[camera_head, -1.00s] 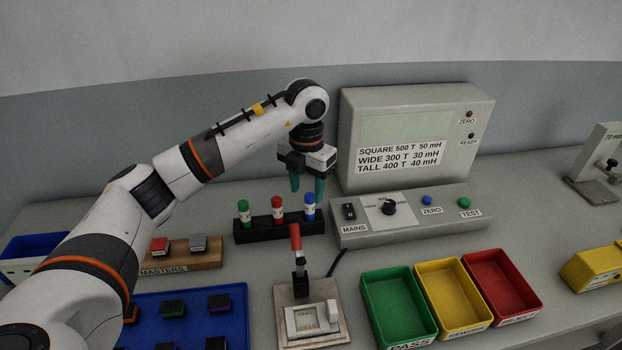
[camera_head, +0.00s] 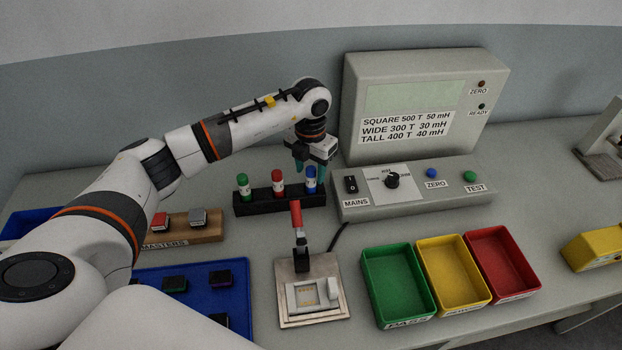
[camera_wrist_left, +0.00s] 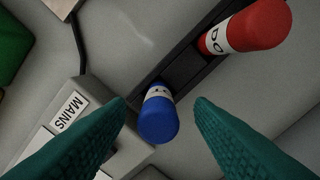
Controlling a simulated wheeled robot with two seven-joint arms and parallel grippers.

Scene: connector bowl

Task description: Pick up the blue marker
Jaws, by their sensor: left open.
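The blue marker (camera_head: 310,178) stands upright in the right slot of the black rack (camera_head: 262,203). Its blue cap (camera_wrist_left: 158,120) shows in the left wrist view between my two teal fingers, with a gap on both sides. My left gripper (camera_head: 312,172) is open and empty, at the blue marker from above and behind. The red marker (camera_head: 277,182) stands in the middle of the rack and shows in the left wrist view (camera_wrist_left: 250,28). The green marker (camera_head: 243,185) stands at the left of the rack. My right gripper is not in view.
The grey meter console (camera_head: 415,190) stands just right of the rack. A fixture with a red-handled lever (camera_head: 296,215) is in front. Green (camera_head: 368,290), yellow (camera_head: 424,270) and red (camera_head: 474,262) trays lie at the front right. A blue tray (camera_head: 240,275) lies at the front left.

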